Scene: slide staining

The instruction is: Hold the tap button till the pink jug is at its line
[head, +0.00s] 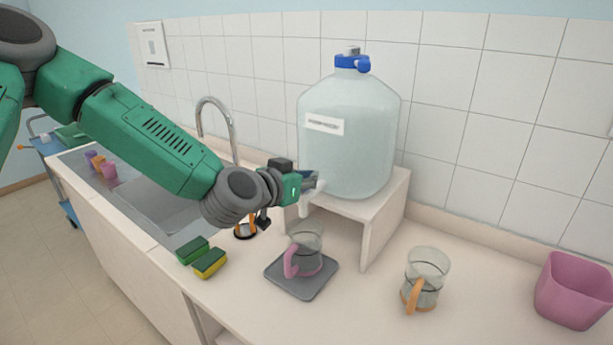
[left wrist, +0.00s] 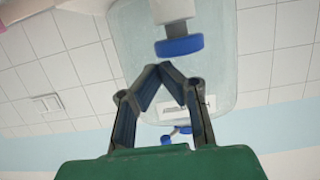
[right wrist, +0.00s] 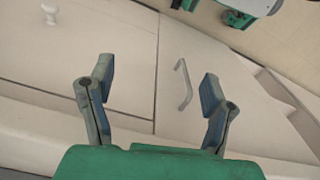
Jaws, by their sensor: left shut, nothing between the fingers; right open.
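The pink jug (head: 305,262), clear with a pink handle and a dark line around it, stands upright on a grey square pad (head: 300,285) under the white tap (head: 305,207). I cannot make out its liquid level. The tap is on a large clear water bottle (head: 345,150) on a raised stand. The blue tap button (left wrist: 180,46) shows in the left wrist view. My left gripper (head: 315,181) is shut and empty, its tips (left wrist: 169,68) close to the button; contact is unclear. My right gripper (right wrist: 155,85) is open and empty, facing pale cabinet fronts.
An orange-handled jug (head: 427,278) stands right of the pad, and a pink bin (head: 572,292) at the far right. Green and yellow sponges (head: 209,264) lie left of the pad. Another orange-handled item (head: 245,231) is partly hidden by my left arm. The sink (head: 160,212) is behind that arm.

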